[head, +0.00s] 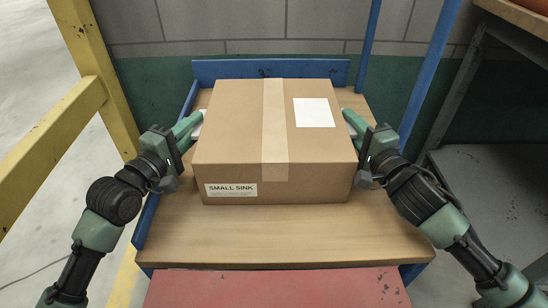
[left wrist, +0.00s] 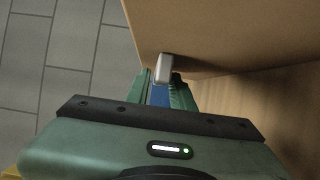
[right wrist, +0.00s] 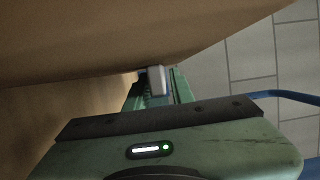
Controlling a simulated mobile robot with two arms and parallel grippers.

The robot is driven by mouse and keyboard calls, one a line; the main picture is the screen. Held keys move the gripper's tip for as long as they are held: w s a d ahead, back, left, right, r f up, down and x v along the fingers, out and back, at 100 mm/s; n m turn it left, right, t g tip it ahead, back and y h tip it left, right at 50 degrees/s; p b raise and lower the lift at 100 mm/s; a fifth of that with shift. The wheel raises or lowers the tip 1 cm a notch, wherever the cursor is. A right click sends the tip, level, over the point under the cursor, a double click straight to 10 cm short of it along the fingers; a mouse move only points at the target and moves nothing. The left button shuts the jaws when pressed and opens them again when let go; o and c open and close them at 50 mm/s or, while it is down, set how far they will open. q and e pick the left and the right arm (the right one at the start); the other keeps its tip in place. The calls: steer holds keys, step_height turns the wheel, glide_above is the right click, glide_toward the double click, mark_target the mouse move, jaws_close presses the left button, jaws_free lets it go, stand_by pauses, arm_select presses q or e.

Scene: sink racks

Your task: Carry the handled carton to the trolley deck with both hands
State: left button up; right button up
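The handled carton (head: 235,125), a brown taped box marked "SMALL SINK", is upright over the wooden trolley deck (head: 290,235). I cannot tell whether its underside touches the deck. My left gripper (head: 197,122) is at its left side, with its fingers closed about the pale handle (left wrist: 165,66). My right gripper (head: 350,120) is at its right side, with its fingers closed about the other pale handle (right wrist: 156,79). The fingertips are partly hidden by the handles and the carton.
A blue rail (head: 270,69) runs along the deck's back edge, with blue posts (head: 428,75) at the right. A yellow frame (head: 85,75) stands at the left. A dark metal table (head: 500,165) stands at the right. A strip of deck in front of the carton is bare.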

arm_select(q)
steer(key=shift+o, duration=0.2)
steer(key=shift+r, duration=0.1)
arm_select(e)
steer(key=shift+o, duration=0.2)
steer(key=shift+r, duration=0.15)
arm_select(q)
steer(key=v, duration=1)
steer(key=shift+s+a, duration=0.1)
steer(key=shift+s, duration=0.2)
arm_select(e)
steer(key=shift+a, duration=0.1)
arm_select(q)
steer(key=shift+s+a, duration=0.3)
steer(key=shift+s, duration=0.3)
arm_select(e)
steer(key=shift+s, duration=0.15)
steer(key=v, duration=1)
steer(key=shift+s+d, duration=0.15)
steer(key=shift+d, duration=0.05)
steer(key=shift+s+d, duration=0.2)
steer(key=shift+s, duration=0.5)
